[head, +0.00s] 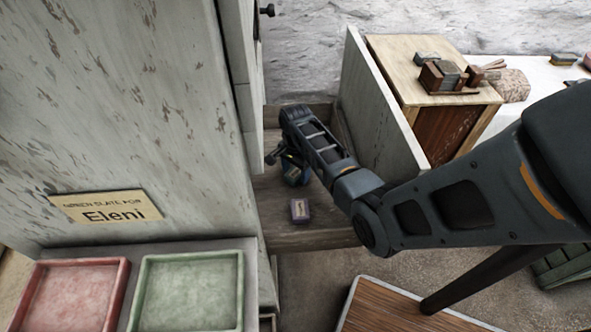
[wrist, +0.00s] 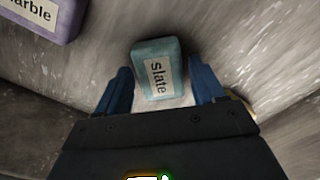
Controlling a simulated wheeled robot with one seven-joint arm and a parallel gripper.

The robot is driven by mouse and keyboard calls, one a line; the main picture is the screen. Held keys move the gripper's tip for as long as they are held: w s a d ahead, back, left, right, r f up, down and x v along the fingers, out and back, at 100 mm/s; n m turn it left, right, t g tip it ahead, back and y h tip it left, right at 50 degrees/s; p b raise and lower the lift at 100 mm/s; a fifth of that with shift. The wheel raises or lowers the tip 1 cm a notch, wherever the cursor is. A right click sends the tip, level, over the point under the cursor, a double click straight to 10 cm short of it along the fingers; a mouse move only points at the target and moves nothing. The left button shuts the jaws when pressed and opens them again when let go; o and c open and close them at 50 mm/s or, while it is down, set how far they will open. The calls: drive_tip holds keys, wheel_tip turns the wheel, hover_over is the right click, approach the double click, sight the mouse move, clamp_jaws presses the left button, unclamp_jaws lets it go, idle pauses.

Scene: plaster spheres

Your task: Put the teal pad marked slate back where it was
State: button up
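The teal pad (wrist: 157,70) with a white label reading "slate" shows in the wrist view, between and slightly beyond my two blue fingertips. My gripper (wrist: 162,82) is open, with a narrow gap on each side of the pad. In the head view my gripper (head: 293,174) reaches down into an open wooden drawer (head: 315,240). The teal pad cannot be made out clearly there. A purple pad (head: 300,210) lies on the drawer floor nearer the front; it shows in the wrist view (wrist: 38,14) with a label ending in "arble".
A pale panel (head: 380,105) stands right of the drawer, a worn cabinet (head: 120,110) left. A plaque (head: 106,207) reads "Eleni" above a red tray (head: 70,295) and a green tray (head: 190,290). Blocks (head: 448,75) sit on a wooden box at the back right.

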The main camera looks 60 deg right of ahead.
sight(295, 173)
drive_tip(key=shift+o, duration=0.5)
drive_tip(key=shift+r, duration=0.1)
wheel_tip(295, 173, up, 12)
drive_tip(key=p, duration=0.1)
idle(0.4)
